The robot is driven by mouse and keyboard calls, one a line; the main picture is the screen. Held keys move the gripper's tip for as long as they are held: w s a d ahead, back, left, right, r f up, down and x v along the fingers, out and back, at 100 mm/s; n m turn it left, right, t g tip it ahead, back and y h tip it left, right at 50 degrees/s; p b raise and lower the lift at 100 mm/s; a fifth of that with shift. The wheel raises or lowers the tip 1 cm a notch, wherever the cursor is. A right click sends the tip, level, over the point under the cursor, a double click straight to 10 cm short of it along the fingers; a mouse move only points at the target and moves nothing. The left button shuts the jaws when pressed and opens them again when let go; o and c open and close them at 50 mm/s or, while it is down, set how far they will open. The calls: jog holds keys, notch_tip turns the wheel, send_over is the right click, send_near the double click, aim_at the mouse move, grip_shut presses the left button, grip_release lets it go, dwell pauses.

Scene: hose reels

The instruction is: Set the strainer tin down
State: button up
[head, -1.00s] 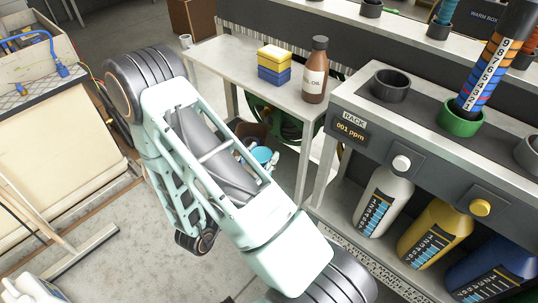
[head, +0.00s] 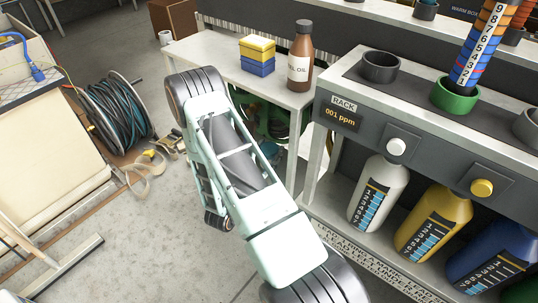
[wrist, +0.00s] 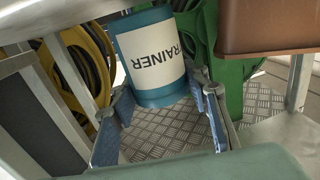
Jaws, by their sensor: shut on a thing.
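The strainer tin (wrist: 152,55) is blue with a white label, whose lettering shows upside down in the wrist view. My gripper (wrist: 163,88) is shut on it, with a blue-padded finger on either side. A metal tread plate (wrist: 165,132) shows beneath the tin in the picture; I cannot tell whether they touch. In the head view my arm hides the gripper and most of the area around it.
A brown box (wrist: 265,25) hangs over the upper right. In the head view, a bench (head: 225,65) and bottle rack (head: 340,105) stand beside my arm.

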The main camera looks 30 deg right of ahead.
jog(key=shift+f, duration=0.5)
jog(key=shift+f, duration=0.2)
jog(key=o, duration=1.3)
jog(key=shift+r, duration=0.1)
jog(key=shift+r, duration=0.2)
jog(key=p+v, duration=0.2)
jog(key=v, duration=1)
jog(key=shift+f, duration=0.15)
